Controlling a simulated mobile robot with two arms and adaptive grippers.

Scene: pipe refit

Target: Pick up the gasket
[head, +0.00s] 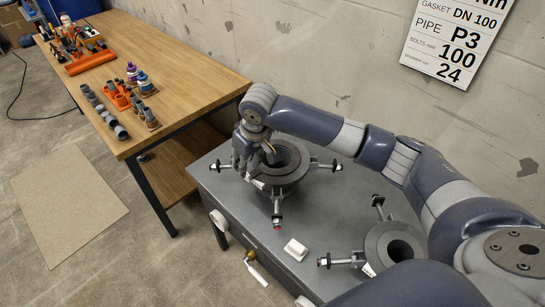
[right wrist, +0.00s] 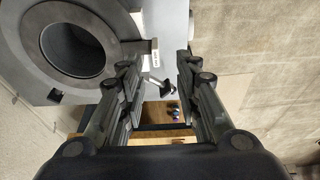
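A dark grey flat ring with a round bore, which looks like the gasket (right wrist: 112,22), lies on the far flanged pipe end (head: 290,162) on the grey bench. I cannot clearly tell gasket from flange face. A small tab with a white label (right wrist: 154,60) sticks out from the ring's edge. My right gripper (head: 247,168) is at the left side of this flange. In the right wrist view its two fingers (right wrist: 157,68) are apart, and the tab shows between or just beyond the tips; contact is not visible. My left gripper is out of view.
A second flange (head: 378,244) with a label stands nearer on the grey bench (head: 240,205). A small white block (head: 295,249) lies at the front edge. Threaded rods stick out around both flanges. A wooden table (head: 180,60) with fittings stands left; a wall sign (head: 455,40) hangs behind.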

